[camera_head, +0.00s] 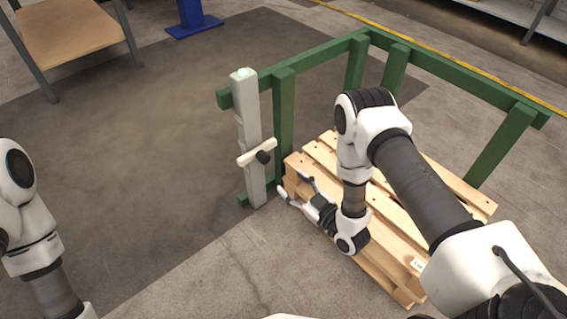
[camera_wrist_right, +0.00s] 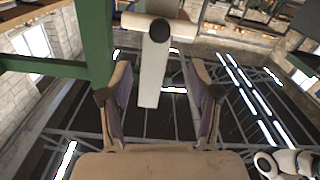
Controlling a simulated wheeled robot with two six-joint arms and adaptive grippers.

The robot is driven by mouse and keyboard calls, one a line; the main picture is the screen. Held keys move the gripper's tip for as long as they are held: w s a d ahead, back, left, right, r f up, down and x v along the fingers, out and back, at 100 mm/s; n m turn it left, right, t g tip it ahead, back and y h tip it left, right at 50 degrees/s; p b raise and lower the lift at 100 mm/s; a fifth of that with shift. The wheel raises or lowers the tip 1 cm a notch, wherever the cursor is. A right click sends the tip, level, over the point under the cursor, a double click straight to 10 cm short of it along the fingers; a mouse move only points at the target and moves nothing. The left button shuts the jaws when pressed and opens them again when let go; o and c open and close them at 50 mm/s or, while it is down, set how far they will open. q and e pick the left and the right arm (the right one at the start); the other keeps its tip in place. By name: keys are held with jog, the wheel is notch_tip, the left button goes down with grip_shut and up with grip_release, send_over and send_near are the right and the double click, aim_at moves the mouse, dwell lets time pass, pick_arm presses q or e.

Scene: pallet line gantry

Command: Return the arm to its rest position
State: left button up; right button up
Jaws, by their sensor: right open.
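My right arm reaches over the wooden pallets from the right in the head view. My right gripper (camera_head: 297,190) is open and empty, low beside the pallets' near left corner. In the right wrist view its two fingers (camera_wrist_right: 160,105) stand apart with nothing between them. A pale grey post (camera_head: 251,135) with a cream handle bar (camera_head: 257,152) and dark knob stands just beyond the gripper; the post (camera_wrist_right: 150,75) also shows past the fingers. The gripper looks apart from the handle. My left arm shows at the left edge, but its gripper is out of view.
A green rail frame (camera_head: 315,55) surrounds the stacked pallets (camera_head: 440,180) at the back and left. A wooden-topped table (camera_head: 75,35) stands far left, with a blue stand base (camera_head: 194,26) nearby. The dark floor mat (camera_head: 140,130) left of the post is clear.

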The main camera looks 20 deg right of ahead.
notch_tip(320, 180, up, 5)
jog(key=a+g+h+p, duration=0.1)
jog(key=a+g+p, duration=0.1)
jog(key=p, duration=0.2)
jog(key=s+d+f+m+g+h, duration=0.25)
jog(key=s+g, duration=0.25)
jog(key=s, duration=0.4)
jog(key=s+d+f+m+g+h, duration=0.15)
jog(key=s+f+g, duration=0.25)
jog(key=s, duration=0.5)
jog(key=s+d+f+m+g+h, duration=0.1)
jog(key=s+f+m+g, duration=0.15)
jog(key=s+g, duration=0.45)
jog(key=s+r+t+p, duration=0.1)
jog(key=s+r+p, duration=0.2)
jog(key=r+p, duration=3.4)
jog(key=shift+d+p, duration=0.15)
jog(key=shift+p, duration=0.7)
jog(key=shift+r, duration=0.15)
